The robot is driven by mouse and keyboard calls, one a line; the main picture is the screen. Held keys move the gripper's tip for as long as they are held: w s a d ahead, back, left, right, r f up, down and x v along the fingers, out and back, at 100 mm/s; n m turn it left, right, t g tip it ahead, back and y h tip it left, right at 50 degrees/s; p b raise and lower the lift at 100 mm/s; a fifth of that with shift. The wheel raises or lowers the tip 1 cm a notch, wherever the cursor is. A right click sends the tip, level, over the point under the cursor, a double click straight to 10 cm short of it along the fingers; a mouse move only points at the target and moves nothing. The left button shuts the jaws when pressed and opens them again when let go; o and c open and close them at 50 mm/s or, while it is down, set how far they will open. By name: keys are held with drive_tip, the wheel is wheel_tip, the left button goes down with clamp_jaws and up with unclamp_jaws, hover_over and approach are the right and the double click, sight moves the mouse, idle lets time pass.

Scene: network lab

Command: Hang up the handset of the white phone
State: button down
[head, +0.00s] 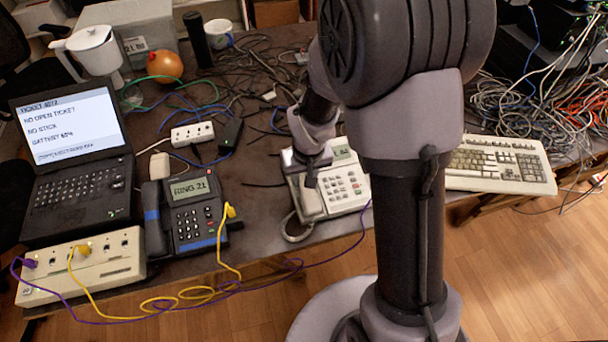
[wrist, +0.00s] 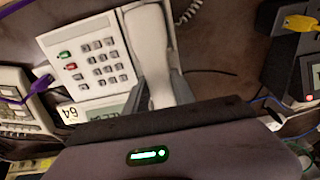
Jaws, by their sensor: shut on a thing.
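The white phone (head: 347,186) stands on the table beside my arm; its keypad side (wrist: 90,58) shows in the wrist view. Its white handset (head: 307,203) lies along the phone's left side in the head view. My gripper (head: 308,178) is above that side, pointing down. In the wrist view, the grey fingers (wrist: 160,90) are shut on the handset (wrist: 150,45), one on each side. The handset is roughly parallel to the phone's edge. Whether it rests fully in the cradle or is slightly above it, I cannot tell.
A dark phone (head: 187,215) showing "RING 21" stands to the left, with a yellow cable plugged in. A laptop (head: 72,160) and a beige switch box (head: 85,268) are farther left. A keyboard (head: 497,165) lies right of my arm. Cables clutter the table's back.

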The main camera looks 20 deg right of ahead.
drive_tip(key=shift+f, duration=0.3)
drive_tip(key=c, duration=1)
unclamp_jaws()
drive_tip(key=shift+o, duration=0.2)
drive_tip(key=p+v, duration=0.7)
drive_tip(key=v, duration=1)
drive_tip(key=shift+r, duration=0.25)
